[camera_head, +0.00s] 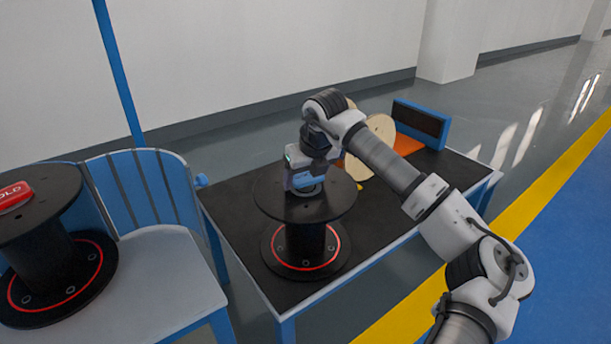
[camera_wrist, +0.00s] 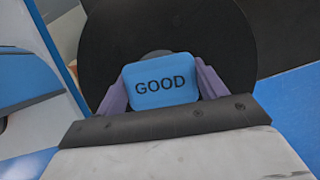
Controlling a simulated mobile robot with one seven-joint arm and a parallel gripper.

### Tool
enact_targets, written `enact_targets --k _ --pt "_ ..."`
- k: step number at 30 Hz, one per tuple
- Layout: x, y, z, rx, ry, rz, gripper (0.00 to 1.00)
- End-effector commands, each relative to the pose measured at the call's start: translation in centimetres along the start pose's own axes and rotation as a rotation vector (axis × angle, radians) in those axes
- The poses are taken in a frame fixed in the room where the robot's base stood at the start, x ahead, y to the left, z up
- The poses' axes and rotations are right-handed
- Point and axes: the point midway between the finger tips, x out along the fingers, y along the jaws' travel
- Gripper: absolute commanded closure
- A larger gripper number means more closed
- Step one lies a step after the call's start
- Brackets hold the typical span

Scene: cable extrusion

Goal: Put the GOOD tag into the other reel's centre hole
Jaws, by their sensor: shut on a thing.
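The blue GOOD tag (camera_wrist: 161,82) is held between the two purple fingers of my gripper (camera_wrist: 162,88) in the wrist view. In the head view my gripper (camera_head: 305,186) is low over the top of the black reel (camera_head: 333,202) on the dark table, near its middle. The tag covers most of the reel's centre hole (camera_wrist: 156,54) in the wrist view. I cannot tell whether the tag touches the reel or is inside the hole. A second black reel (camera_head: 50,243) stands at the left with a red HOLD tag (camera_head: 14,196) on top.
Behind my arm are a wooden spool (camera_head: 377,133), an orange item (camera_head: 407,145) and a blue-framed black bin (camera_head: 420,122).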

Motion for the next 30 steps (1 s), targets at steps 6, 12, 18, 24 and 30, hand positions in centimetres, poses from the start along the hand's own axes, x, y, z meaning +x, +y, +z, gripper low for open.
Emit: enact_targets --k 6,12,18,24,30 --pt "0.8 0.0 -0.4 0.0 0.006 0.0 0.52" --pt "1.4 0.0 -0.7 0.0 0.011 0.001 0.52" --pt "1.6 0.1 -0.8 0.001 0.014 0.003 0.21" --pt "0.9 0.1 -0.8 0.001 0.016 0.004 0.21" --pt "-0.8 0.1 -0.8 0.0 0.015 0.004 0.21"
